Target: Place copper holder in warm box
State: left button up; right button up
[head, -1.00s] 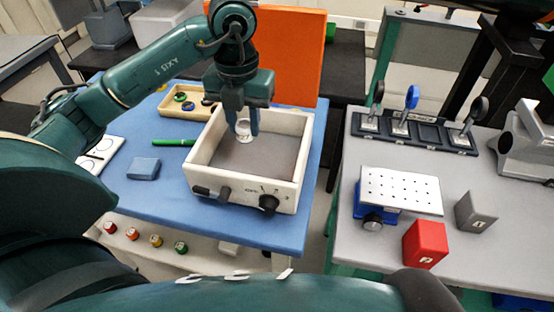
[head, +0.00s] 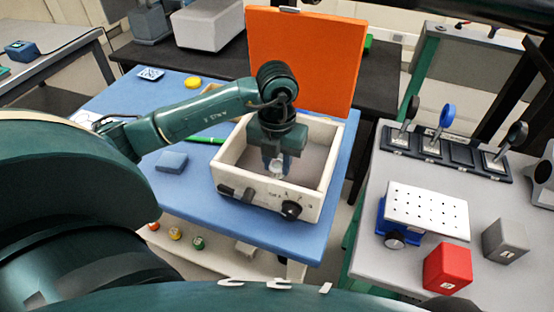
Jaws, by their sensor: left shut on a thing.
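The warm box (head: 228,188) is a white open-topped box with a grey floor and dark knobs on its front, standing on the blue table. My left gripper (head: 276,170) points down inside the box, near its front wall. It is shut on a small pale, round piece (head: 277,172), likely the copper holder, though no copper colour shows. The fingers and the box's front wall partly hide the piece, and I cannot tell whether it touches the floor. My right gripper is not in view.
An orange panel (head: 305,60) stands upright behind the box. A green pen (head: 207,140) and a blue block (head: 171,161) lie left of it. A grey table at right holds a perforated plate (head: 428,208), a red block (head: 447,267) and a grey block (head: 505,240).

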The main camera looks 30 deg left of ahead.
pick_arm(q)
jog(key=shift+f, duration=0.15)
jog(key=o, duration=1)
